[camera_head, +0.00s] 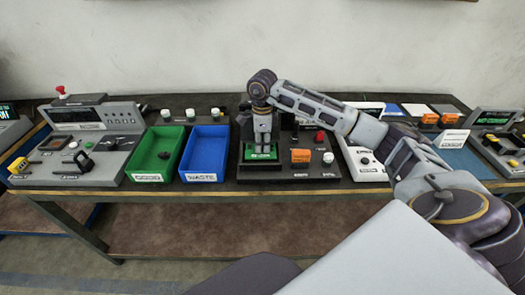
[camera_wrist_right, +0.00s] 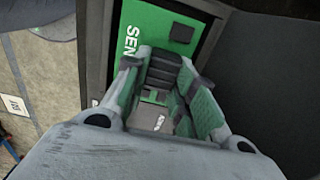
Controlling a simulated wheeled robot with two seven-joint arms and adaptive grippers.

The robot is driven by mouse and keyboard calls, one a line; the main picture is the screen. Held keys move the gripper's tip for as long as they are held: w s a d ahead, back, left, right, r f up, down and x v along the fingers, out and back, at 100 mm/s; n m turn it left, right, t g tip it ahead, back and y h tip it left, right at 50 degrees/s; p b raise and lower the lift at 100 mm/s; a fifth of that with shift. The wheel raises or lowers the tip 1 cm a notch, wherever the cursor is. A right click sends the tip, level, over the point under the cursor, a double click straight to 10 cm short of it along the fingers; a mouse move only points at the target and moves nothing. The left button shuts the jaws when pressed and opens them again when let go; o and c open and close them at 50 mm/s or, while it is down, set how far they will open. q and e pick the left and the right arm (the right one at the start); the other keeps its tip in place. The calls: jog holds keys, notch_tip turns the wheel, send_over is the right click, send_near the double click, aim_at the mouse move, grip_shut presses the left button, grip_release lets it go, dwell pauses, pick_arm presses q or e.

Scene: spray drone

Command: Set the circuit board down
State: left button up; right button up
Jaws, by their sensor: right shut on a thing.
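The green circuit board (camera_wrist_right: 150,35) has white lettering that starts "SEN" and a black square part. It lies in or just above the dark station (camera_head: 240,172) at the middle of the table; I cannot tell if it touches the bottom. A bit of its green (camera_head: 264,156) shows below my gripper in the head view. My right gripper (camera_head: 263,142) points straight down there, its fingers (camera_wrist_right: 163,85) shut on the board in the wrist view. The fingers hide part of the board. My left gripper is not in view.
A green GOOD bin (camera_head: 140,160) and a blue WASTE bin (camera_head: 218,148) stand left of the station. An orange block (camera_head: 300,156) and knobs sit right of my gripper. A grey panel with a display (camera_head: 75,115) stands at the left. My right arm spans the table's right side.

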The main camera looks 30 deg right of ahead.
jog(key=shift+f, duration=1.9)
jog(key=o, duration=0.8)
jog(key=shift+f, duration=0.1)
jog(key=shift+c, duration=0.2)
jog(key=shift+r, duration=6.15)
